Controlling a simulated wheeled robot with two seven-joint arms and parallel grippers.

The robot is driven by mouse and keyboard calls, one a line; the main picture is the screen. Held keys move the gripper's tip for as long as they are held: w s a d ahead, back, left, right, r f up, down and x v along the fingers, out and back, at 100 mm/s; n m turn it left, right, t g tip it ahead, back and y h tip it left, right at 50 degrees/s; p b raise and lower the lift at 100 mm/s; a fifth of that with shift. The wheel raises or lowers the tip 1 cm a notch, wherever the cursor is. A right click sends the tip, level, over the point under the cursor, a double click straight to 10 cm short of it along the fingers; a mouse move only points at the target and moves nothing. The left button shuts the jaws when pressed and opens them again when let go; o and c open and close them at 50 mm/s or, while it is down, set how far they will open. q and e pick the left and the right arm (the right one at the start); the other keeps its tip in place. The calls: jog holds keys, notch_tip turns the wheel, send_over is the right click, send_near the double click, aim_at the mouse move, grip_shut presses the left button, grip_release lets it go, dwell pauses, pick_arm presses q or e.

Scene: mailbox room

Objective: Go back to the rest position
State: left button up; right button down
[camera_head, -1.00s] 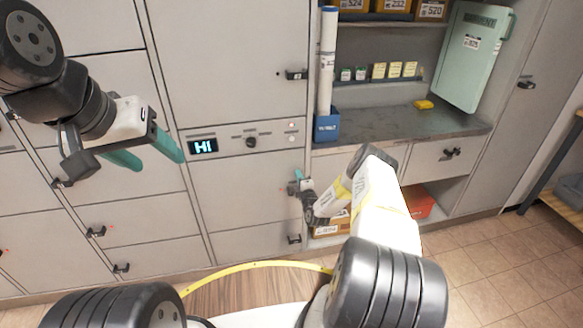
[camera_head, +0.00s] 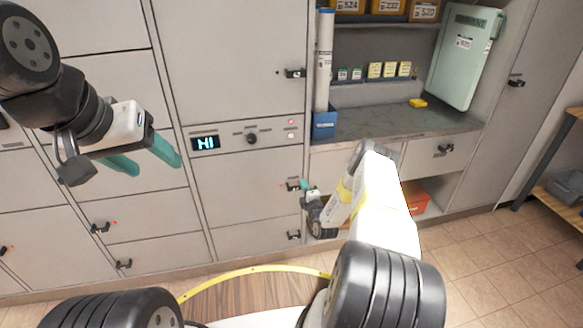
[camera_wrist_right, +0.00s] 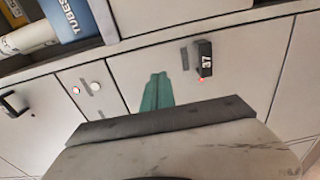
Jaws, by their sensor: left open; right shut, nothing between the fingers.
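My left gripper (camera_head: 152,160) is at the left of the head view. Its two teal fingers are apart and empty, in front of the pale locker doors. My right arm reaches forward from the bottom centre of the head view. Its gripper (camera_head: 304,186) is small there, close to a locker door handle, and partly hidden by my own arm. In the right wrist view the teal fingers (camera_wrist_right: 157,92) are together with nothing between them. They point at a grey door left of a black handle (camera_wrist_right: 204,58) marked 37. I cannot tell whether they touch the door.
Grey lockers fill the wall, with a lit "HI" display (camera_head: 205,143) and a knob (camera_head: 251,139). A blue bin (camera_head: 324,125) with a paper roll stands on the dark counter (camera_head: 375,122). An orange-red box (camera_head: 415,200) sits below.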

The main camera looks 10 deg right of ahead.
jog(key=s, duration=0.4)
jog(key=w+r+m+g, duration=0.1)
jog(key=w+r+g, duration=0.15)
jog(key=r, duration=0.65)
jog(key=w+r+m+g, duration=0.15)
jog(key=w+r, duration=0.25)
jog(key=r, duration=0.5)
jog(key=s+a+r+m+g, duration=0.1)
jog(key=s+r+m, duration=0.25)
jog(key=r, duration=0.55)
jog(key=s+a+r+m+g, duration=0.15)
jog(key=s+r, duration=0.25)
jog(key=r, duration=0.5)
jog(key=s+a+r+m+g, duration=0.1)
jog(key=s+a+r+m, duration=0.15)
jog(key=s+r, duration=0.45)
jog(key=s+a+r+m+g, duration=0.1)
jog(key=s+r+m+g, duration=0.2)
jog(key=s, duration=0.8)
jog(key=s+a+m, duration=0.1)
jog(key=s+m, duration=0.1)
jog(key=s, duration=0.8)
jog(key=s+a+r+m+g+y, duration=0.1)
jog(key=s+a+m, duration=0.1)
jog(key=s, duration=0.8)
jog(key=shift+s+a+r+m, duration=0.15)
jog(key=shift+s+r+m, duration=0.1)
jog(key=shift+m, duration=0.35)
